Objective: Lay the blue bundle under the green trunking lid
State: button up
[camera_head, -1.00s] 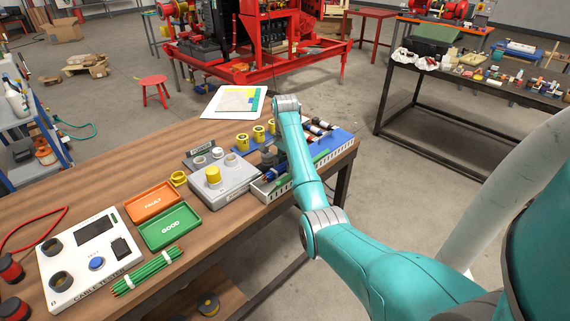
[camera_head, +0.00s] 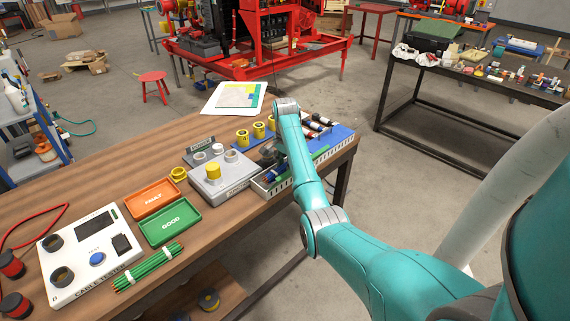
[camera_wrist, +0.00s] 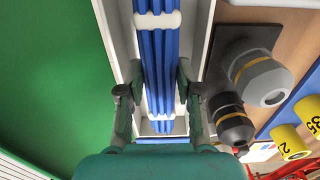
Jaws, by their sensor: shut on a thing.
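The blue bundle (camera_wrist: 158,62), several blue cables with white ties, lies lengthwise inside the pale trunking channel (camera_wrist: 118,38) in the wrist view. My gripper (camera_wrist: 158,100) points down with one finger on each side of the bundle, shut on it. In the head view my gripper (camera_head: 268,154) is partly hidden by my arm, over the near end of the trunking (camera_head: 285,184). The green trunking lid (camera_wrist: 55,75) fills the left of the wrist view, beside the channel and not over the visible bundle. In the head view only a green strip of it (camera_head: 322,153) shows.
A dark gland block (camera_wrist: 236,92) stands close to the channel's right side in the wrist view. In the head view a grey box with a yellow cap (camera_head: 213,170) and green and orange trays (camera_head: 168,223) lie to the left. A green bundle (camera_head: 148,266) lies further left.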

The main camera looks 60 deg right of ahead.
jog(key=shift+f, duration=1.1)
jog(key=o, duration=1.1)
